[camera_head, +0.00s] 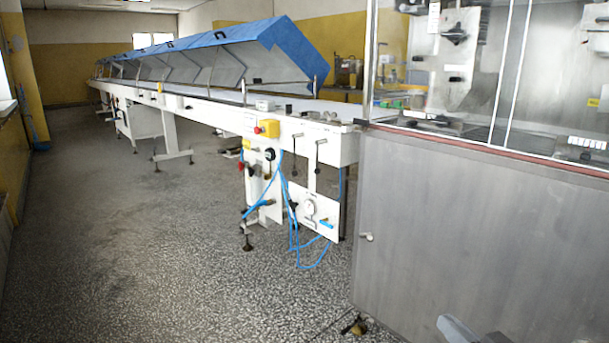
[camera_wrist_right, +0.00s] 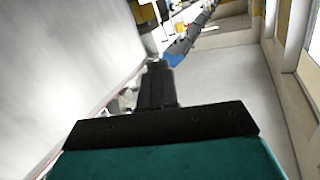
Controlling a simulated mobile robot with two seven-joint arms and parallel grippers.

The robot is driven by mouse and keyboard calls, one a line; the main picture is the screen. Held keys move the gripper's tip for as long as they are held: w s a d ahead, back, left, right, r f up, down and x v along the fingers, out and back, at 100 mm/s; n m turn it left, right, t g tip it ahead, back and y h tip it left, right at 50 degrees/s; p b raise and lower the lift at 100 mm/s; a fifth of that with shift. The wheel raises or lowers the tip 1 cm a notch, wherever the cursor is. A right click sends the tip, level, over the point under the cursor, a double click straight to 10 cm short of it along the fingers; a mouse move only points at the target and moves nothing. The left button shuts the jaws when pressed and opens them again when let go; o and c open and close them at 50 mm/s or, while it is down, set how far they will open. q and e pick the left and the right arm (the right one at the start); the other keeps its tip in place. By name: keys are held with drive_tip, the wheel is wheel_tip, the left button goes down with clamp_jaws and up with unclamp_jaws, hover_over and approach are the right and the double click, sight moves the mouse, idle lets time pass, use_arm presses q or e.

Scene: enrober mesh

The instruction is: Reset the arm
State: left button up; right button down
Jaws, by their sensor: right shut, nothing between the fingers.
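My right gripper (camera_wrist_right: 157,85) shows in the right wrist view as two dark fingers pressed together, with nothing between them. They extend from a black mount above a teal body. In the head view, a grey part of the right gripper (camera_head: 452,328) shows at the bottom edge, in front of the steel cabinet (camera_head: 460,235). Most of that arm is cut off by the frame. My left gripper is not in the head view.
A long white conveyor (camera_head: 215,108) with a raised blue hood (camera_head: 215,42) runs into the distance. Blue hoses (camera_head: 293,225) hang at its near end. The cabinet with clear panels (camera_head: 545,75) fills the right. Speckled floor (camera_head: 130,240) is free at left.

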drive_tip(key=s+a+f+n+g+h, duration=0.25)
drive_tip(key=s+f+n+g, duration=0.4)
drive_tip(key=s+f, duration=1)
drive_tip(key=w+a+r+m+t+y, duration=0.1)
drive_tip(key=w+a+m, duration=0.1)
drive_tip(key=a+m, duration=0.5)
use_arm(q)
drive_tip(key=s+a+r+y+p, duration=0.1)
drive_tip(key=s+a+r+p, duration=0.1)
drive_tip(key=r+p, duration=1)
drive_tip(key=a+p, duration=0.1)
drive_tip(key=p, duration=0.5)
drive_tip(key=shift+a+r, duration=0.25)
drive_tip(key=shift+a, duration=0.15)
use_arm(e)
wheel_tip(320, 180, up, 13)
drive_tip(key=s+d+n+h, duration=0.1)
drive_tip(key=shift+s+d+n, duration=0.15)
drive_tip(key=shift+s+n, duration=0.05)
drive_tip(key=shift+n, duration=0.15)
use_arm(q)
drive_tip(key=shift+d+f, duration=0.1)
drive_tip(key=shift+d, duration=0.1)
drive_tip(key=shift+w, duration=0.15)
